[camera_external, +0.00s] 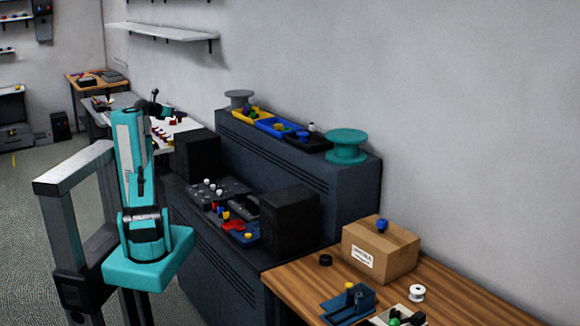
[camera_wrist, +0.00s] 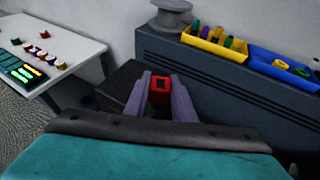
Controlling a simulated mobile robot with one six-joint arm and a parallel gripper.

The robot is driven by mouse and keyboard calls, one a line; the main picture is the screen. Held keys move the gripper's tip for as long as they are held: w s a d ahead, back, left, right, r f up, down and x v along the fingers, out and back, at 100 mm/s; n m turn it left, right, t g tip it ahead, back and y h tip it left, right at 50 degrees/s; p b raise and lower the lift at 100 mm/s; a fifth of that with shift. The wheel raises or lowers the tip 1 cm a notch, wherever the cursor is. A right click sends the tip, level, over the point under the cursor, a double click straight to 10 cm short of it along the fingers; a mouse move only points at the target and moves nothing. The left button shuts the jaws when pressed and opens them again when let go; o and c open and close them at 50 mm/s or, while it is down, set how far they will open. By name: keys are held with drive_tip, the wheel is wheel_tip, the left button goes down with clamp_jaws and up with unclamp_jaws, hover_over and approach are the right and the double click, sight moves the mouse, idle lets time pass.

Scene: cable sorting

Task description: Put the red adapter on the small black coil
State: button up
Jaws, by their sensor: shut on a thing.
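My gripper (camera_wrist: 160,80) shows in the wrist view with its two fingers closed on the red adapter (camera_wrist: 160,88), a small red block with a dark square opening. It holds the adapter in the air in front of the dark cabinet. In the external view my arm reaches away toward the back left, and the adapter cannot be made out clearly there. A small black ring, which looks like the small black coil (camera_external: 325,260), lies flat on the wooden table at the lower right of the external view, far from my gripper. The coil is not visible in the wrist view.
A cardboard box (camera_external: 380,249) with a blue piece on top stands beside the black coil. A white spool (camera_external: 417,293) and a blue holder (camera_external: 347,305) are also on that table. The dark cabinet (camera_external: 352,183) carries trays, a teal spool (camera_external: 347,146) and a grey spool (camera_wrist: 171,15).

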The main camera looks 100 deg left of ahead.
hover_over(190, 180)
drive_tip(key=s+d, duration=0.1)
drive_tip(key=d, duration=0.2)
wheel_tip(190, 180, down, 28)
drive_tip(key=shift+s+d+r, duration=0.15)
drive_tip(key=shift+r, duration=0.05)
idle(0.8)
drive_tip(key=shift+f+b, duration=1.85)
drive_tip(key=shift+f, duration=0.15)
drive_tip(key=shift+f, duration=0.1)
drive_tip(key=shift+f+b, duration=1.9)
drive_tip(key=shift+f, duration=0.1)
drive_tip(key=o, duration=1.1)
drive_tip(key=shift+c, duration=0.2)
